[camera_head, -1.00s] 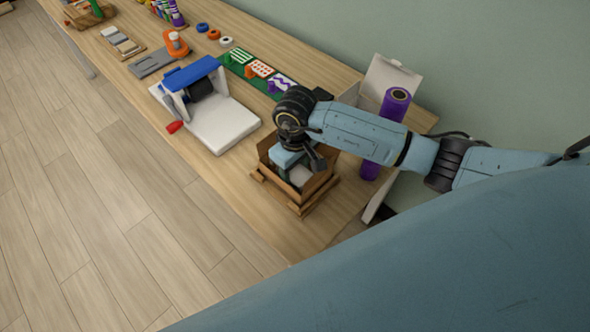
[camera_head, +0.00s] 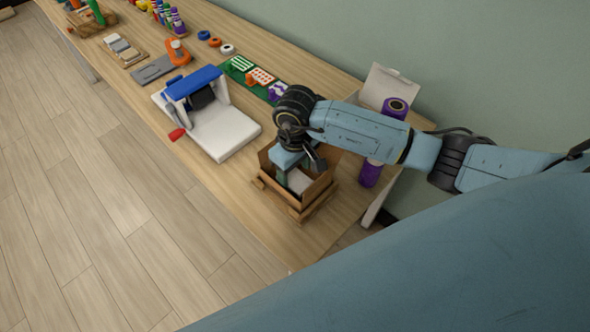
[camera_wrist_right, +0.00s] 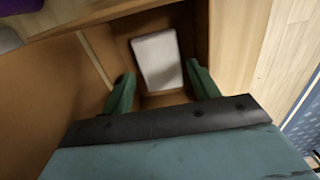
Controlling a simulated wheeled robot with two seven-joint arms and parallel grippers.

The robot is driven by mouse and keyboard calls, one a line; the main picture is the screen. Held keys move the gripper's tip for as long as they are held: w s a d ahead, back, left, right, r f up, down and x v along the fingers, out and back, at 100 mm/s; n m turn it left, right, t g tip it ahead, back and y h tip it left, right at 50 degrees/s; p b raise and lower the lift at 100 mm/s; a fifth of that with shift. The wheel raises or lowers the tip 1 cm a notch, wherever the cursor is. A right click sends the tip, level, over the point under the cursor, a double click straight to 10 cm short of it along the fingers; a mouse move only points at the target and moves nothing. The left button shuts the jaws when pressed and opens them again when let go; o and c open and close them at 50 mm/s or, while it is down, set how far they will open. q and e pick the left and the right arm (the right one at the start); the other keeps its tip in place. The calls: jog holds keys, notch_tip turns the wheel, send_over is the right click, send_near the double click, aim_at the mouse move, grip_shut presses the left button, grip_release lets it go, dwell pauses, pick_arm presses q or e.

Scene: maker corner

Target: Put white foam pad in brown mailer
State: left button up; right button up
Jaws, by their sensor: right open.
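The brown mailer (camera_head: 313,190) is an open box on a low wooden stand near the front edge of the bench. It also shows in the right wrist view (camera_wrist_right: 60,75). The white foam pad (camera_wrist_right: 157,60) lies inside the mailer, on its bottom; part of it shows in the head view (camera_head: 299,180). My right gripper (camera_head: 292,180) points down into the mailer. In the right wrist view its two green fingers (camera_wrist_right: 160,88) are apart, with the pad beyond and between them, not clasped. My left gripper is not in view.
A white and blue press (camera_head: 222,130) with a red handle stands left of the mailer. A purple roll (camera_head: 370,173) and a white open box (camera_head: 389,85) stand behind to the right. Patterned cards (camera_head: 245,72) lie along the back. Bench between press and mailer is clear.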

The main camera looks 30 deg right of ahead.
aim_at(295, 178)
notch_tip(295, 178, up, 10)
jog(key=p, duration=0.4)
jog(key=shift+f, duration=0.2)
